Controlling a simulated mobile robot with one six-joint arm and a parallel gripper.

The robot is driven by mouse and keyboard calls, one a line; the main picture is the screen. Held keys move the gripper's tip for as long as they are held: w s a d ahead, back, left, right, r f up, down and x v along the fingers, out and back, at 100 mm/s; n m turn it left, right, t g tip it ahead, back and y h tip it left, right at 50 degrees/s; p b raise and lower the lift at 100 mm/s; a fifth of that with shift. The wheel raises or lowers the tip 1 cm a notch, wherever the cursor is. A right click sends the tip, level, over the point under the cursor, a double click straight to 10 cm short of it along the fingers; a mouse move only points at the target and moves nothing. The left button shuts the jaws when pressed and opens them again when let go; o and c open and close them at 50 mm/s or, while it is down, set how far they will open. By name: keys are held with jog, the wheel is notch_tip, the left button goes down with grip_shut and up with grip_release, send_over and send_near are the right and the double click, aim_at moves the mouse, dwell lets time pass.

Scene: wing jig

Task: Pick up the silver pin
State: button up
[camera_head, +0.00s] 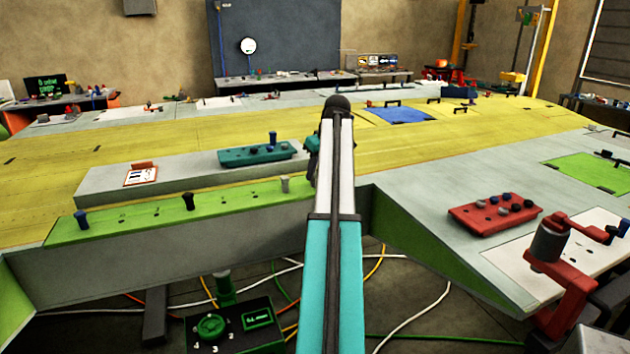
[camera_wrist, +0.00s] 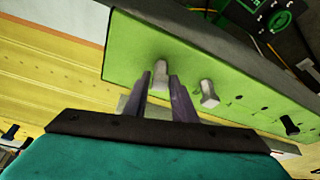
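A light silver-grey pin (camera_wrist: 160,70) stands on the green strip in the wrist view, just beyond and between my fingertips. My gripper (camera_wrist: 160,83) is open, with a gap between its two dark fingers; whether they touch the pin I cannot tell. A second grey pin (camera_wrist: 209,94) stands to the right of the fingers. In the head view a grey pin (camera_head: 285,184) stands on the green strip (camera_head: 240,198), just left of my arm. My gripper and the pin between its fingertips are hidden behind my arm there.
A red block (camera_head: 495,213) and a red clamp (camera_head: 565,270) are at the right. Cables lie below.

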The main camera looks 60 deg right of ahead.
grip_shut()
jog(key=shift+r, duration=0.1)
jog(key=shift+r+b, duration=0.5)
jog(key=shift+r, duration=0.8)
jog(key=s+a+r+b, duration=0.1)
jog(key=s+r+b, duration=0.1)
jog(key=s, duration=1.3)
jog(key=shift+s+a+r+b, duration=0.15)
jog(key=shift+s+a+b, duration=0.25)
jog(key=shift+b, duration=0.1)
